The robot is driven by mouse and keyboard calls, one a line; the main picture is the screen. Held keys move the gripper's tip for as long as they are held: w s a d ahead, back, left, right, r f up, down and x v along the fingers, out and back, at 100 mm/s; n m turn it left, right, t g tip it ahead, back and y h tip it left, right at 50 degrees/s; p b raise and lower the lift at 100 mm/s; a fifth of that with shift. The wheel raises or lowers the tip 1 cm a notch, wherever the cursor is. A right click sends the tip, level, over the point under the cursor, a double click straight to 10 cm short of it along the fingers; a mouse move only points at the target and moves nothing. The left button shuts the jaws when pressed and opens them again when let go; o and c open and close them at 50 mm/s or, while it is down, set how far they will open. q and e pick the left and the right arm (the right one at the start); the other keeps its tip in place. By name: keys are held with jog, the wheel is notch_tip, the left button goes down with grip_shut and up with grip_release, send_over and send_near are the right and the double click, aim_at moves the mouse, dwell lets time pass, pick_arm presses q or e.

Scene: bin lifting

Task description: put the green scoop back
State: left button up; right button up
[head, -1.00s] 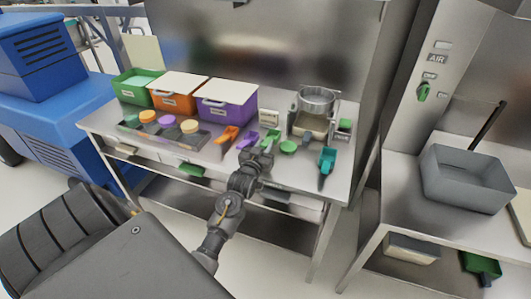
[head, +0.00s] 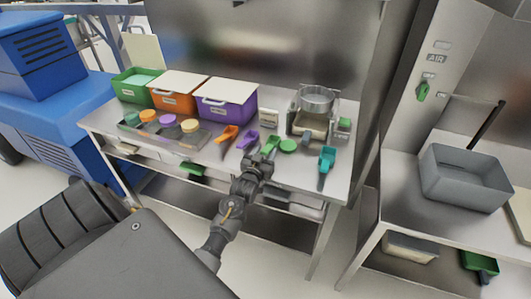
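The green scoop (head: 270,142) is on the steel bench (head: 315,190), between the purple scoop and a round green lid (head: 288,146). Its near end is hidden behind my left gripper (head: 262,157). The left gripper reaches over the bench's front from below and is right at the scoop, seemingly touching it. Its fingers are small and dark, and I cannot tell whether they are open or shut on the scoop. My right gripper is not in view. A green bin (head: 139,94) with pale green contents stands open at the bench's back left.
An orange bin (head: 171,106) and a purple bin (head: 214,113) have pale lids. An orange scoop (head: 227,134), a purple scoop (head: 247,140) and a teal scoop (head: 326,161) lie nearby. A steel pot (head: 316,98) stands behind. A grey tub (head: 465,185) sits on the right bench.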

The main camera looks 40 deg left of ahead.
pick_arm(q)
jog(key=shift+r, duration=0.1)
jog(key=b+v, duration=0.2)
jog(key=v, duration=1)
